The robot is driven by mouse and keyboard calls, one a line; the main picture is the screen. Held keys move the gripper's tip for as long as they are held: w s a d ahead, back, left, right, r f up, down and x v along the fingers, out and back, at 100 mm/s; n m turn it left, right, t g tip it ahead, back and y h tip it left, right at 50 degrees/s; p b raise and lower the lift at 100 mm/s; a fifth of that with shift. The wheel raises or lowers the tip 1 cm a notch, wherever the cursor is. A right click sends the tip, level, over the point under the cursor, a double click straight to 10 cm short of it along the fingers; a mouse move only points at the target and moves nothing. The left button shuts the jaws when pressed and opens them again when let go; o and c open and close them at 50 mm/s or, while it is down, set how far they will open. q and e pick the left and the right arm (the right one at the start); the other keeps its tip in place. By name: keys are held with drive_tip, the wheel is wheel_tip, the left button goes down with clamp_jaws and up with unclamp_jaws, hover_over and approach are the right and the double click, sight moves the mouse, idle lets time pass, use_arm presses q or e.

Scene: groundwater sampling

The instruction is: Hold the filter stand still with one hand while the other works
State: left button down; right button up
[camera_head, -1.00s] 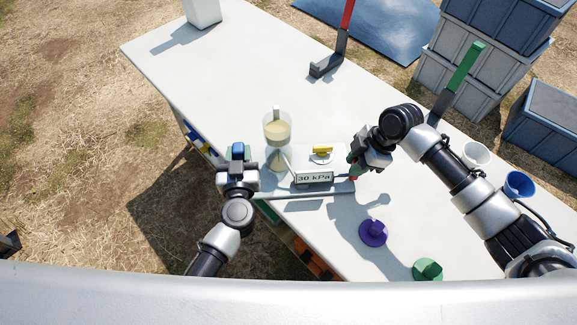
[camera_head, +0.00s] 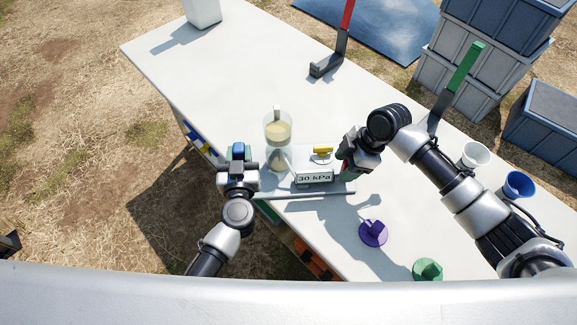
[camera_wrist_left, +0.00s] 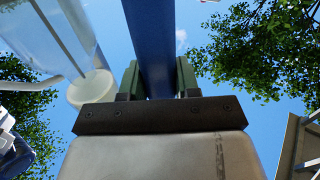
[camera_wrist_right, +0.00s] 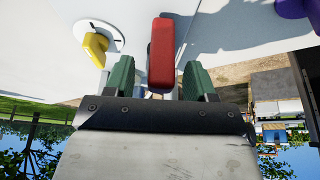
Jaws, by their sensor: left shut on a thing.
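The filter stand has a flat grey base (camera_head: 300,194), a clear cylinder (camera_head: 277,150) with cloudy tan liquid, and a box with a "30 kPa" display (camera_head: 315,178). A yellow knob (camera_head: 322,151) sits behind the display; it also shows in the right wrist view (camera_wrist_right: 96,46). My left gripper (camera_head: 239,160) is shut on a blue upright bar (camera_wrist_left: 153,40) at the stand's left side. My right gripper (camera_wrist_right: 160,80) is open, with a red handle (camera_wrist_right: 161,50) between its green fingers and gaps on both sides. In the head view the right fingertips are partly hidden.
A purple knobbed piece (camera_head: 373,233) and a green one (camera_head: 428,270) lie near the table's front edge. White (camera_head: 476,154) and blue (camera_head: 519,184) cups stand at the right. A red-handled tool (camera_head: 343,40) is at the back.

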drive_tip(key=v, duration=1.2)
idle(0.4)
use_arm(q)
drive_tip(key=c, duration=0.7)
unclamp_jaws()
drive_tip(key=shift+c, duration=0.2)
drive_tip(key=s+d, duration=0.1)
drive_tip(key=s, duration=1.1)
